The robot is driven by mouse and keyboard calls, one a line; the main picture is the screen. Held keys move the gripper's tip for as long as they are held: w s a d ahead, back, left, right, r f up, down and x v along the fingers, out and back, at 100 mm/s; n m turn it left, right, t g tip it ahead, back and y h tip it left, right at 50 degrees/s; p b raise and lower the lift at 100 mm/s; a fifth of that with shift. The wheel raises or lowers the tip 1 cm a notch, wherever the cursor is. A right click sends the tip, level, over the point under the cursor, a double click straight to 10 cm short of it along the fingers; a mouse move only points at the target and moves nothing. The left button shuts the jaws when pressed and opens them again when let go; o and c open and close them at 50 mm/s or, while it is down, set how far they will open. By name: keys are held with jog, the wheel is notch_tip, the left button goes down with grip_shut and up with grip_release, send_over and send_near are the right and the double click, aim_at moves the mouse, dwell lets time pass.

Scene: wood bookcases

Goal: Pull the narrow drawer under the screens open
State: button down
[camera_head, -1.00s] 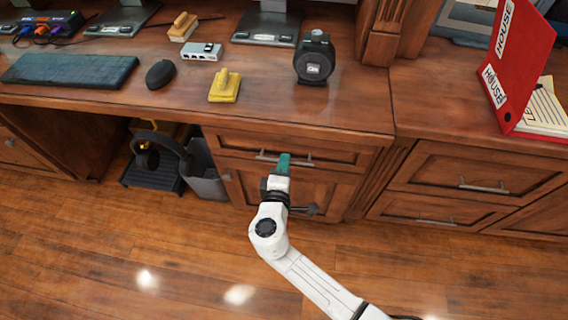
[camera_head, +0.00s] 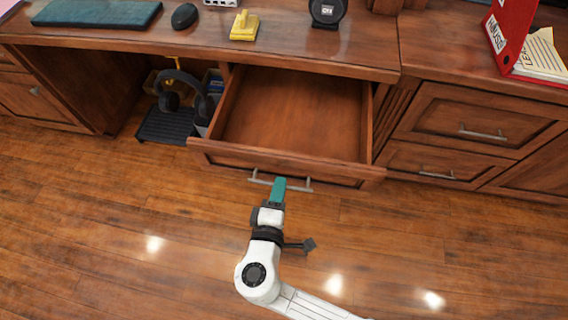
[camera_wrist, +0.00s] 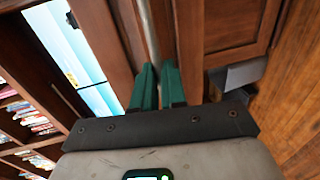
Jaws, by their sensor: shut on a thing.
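The narrow wooden drawer (camera_head: 290,112) under the desk top stands well open, and its inside looks empty. Its front panel carries a metal bar handle (camera_head: 298,187). My gripper (camera_head: 280,183) has teal fingers and is shut on this handle near its middle. In the wrist view the bar handle (camera_wrist: 149,32) runs between the two teal fingers of my gripper (camera_wrist: 158,80). The short stretch of bar between the fingertips is hidden in the head view.
The desk top (camera_head: 330,52) holds a keyboard (camera_head: 97,13), a mouse (camera_head: 184,16) and a yellow object (camera_head: 244,25). Headphones (camera_head: 182,90) are under the desk at left. Closed drawers (camera_head: 475,120) stand at right. The wooden floor (camera_head: 130,220) in front is clear.

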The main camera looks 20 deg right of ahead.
jog(key=f+v, duration=0.2)
jog(key=v, duration=0.8)
jog(key=shift+s+a, duration=0.1)
jog(key=c, duration=1.2)
grip_release()
jog(key=v, duration=1)
jog(key=shift+s+a+p, duration=0.2)
jog(key=shift+s+p, duration=0.1)
